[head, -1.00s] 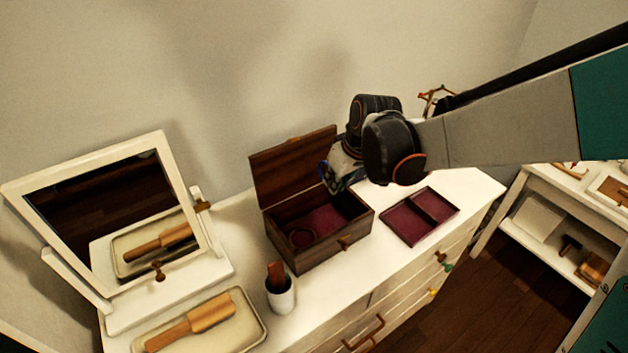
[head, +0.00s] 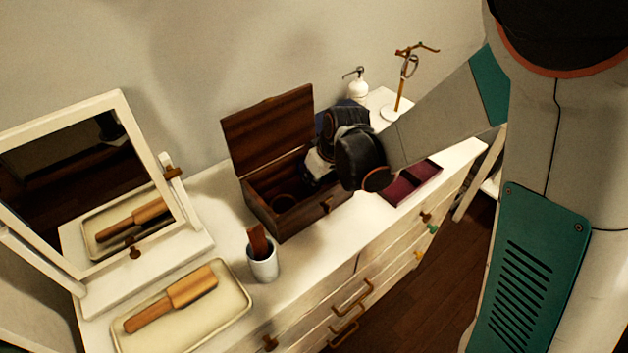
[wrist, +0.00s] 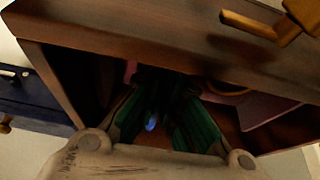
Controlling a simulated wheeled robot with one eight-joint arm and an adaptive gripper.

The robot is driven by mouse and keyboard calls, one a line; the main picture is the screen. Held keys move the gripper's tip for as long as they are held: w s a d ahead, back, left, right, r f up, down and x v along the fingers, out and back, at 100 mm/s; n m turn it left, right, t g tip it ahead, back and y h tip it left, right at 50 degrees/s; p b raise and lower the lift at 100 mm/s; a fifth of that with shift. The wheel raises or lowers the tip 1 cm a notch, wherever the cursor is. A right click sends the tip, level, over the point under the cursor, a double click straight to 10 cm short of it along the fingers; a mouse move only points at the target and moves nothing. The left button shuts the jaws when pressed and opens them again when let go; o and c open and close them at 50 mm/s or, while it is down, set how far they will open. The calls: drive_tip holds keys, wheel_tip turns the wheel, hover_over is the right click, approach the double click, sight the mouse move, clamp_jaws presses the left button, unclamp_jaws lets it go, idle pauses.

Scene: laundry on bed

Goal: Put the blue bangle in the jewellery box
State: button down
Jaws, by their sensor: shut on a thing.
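The jewellery box (head: 288,222) is dark wood and stands on the white dresser with its lid (head: 270,130) open. My gripper (head: 316,172) is at the right part of the box opening. In the wrist view its green-padded fingers (wrist: 160,115) reach inside the box, below the rim. The gripper is shut on the blue bangle (wrist: 151,121), of which only a small blue piece shows between the fingers. The bangle is hidden in the head view. I cannot tell whether it touches the box floor.
A brown ring (head: 284,203) lies inside the box's left part. A maroon tray (head: 412,182) is right of the box.

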drive_tip(key=c, duration=2.2)
unclamp_jaws()
drive_tip(key=shift+f, duration=0.15)
drive_tip(key=o, duration=0.4)
drive_tip(key=p+v, duration=0.4)
drive_tip(key=v, duration=0.8)
drive_tip(key=s+d+r+m+t+h, duration=0.1)
drive_tip(key=s+d+r+m, duration=0.1)
drive_tip(key=s, duration=0.4)
drive_tip(key=s+d+r+m+t, duration=0.1)
drive_tip(key=s+d+r+m, duration=0.1)
drive_tip(key=s+d+r, duration=0.3)
drive_tip(key=s+d+r+m+t+h, duration=0.1)
drive_tip(key=s+d+r+m, duration=0.2)
drive_tip(key=s+d, duration=0.2)
drive_tip(key=shift+s+d+r+h, duration=0.1)
drive_tip(key=shift+s+h, duration=0.05)
drive_tip(key=shift+s, duration=0.3)
drive_tip(key=shift+s+d+r+h, duration=0.1)
drive_tip(key=shift+s+r+h, duration=0.05)
drive_tip(key=shift+s, duration=0.25)
